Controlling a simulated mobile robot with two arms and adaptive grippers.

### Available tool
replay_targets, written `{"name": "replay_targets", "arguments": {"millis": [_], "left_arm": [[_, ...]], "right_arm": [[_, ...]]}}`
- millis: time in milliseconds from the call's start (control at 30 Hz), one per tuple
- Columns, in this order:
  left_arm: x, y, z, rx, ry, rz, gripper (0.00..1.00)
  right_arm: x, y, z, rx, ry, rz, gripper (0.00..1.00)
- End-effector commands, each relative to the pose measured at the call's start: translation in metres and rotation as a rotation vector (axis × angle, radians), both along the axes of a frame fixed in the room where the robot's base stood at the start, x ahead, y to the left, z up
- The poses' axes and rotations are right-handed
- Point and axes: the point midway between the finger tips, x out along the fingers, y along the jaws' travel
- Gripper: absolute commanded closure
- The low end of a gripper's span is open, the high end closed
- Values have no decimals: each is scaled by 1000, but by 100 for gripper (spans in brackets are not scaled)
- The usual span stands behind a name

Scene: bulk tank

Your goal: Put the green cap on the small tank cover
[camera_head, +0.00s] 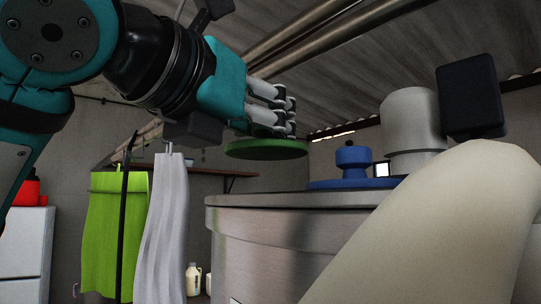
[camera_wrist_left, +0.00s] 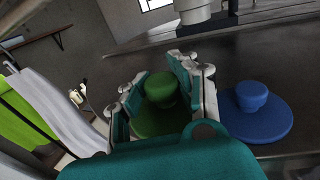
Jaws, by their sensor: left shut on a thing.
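My left gripper (camera_head: 280,118) comes in from the upper left and is shut on the green cap. The green cap (camera_head: 267,150) is a flat disc, held roughly level in the air just beyond the left edge of the metal tank's top in the head view. In the left wrist view, the gripper's fingers (camera_wrist_left: 168,88) close around the cap's round green knob (camera_wrist_left: 159,85). The metal tank (camera_head: 300,245) has a dark flat top. Which part is the small tank cover, I cannot tell. My right gripper is not in view.
A blue knobbed disc (camera_head: 352,163) lies on the tank top, right of the green cap; it also shows in the left wrist view (camera_wrist_left: 252,112). Green (camera_head: 115,235) and grey cloths (camera_head: 165,225) hang at left.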

Motion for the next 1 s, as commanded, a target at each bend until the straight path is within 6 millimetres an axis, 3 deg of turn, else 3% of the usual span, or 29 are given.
{"name": "replay_targets", "arguments": {"millis": [100, 300, 600, 1000], "left_arm": [[27, -5, -1, -1, 4, 0, 100], [45, -8, -4, 0, 0, -1, 100], [46, -8, -38, 1, 0, 0, 100], [45, -8, -43, 0, 0, 0, 100]], "right_arm": [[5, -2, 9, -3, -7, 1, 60], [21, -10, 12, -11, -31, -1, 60], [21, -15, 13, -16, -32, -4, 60], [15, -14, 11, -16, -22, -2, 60]]}}
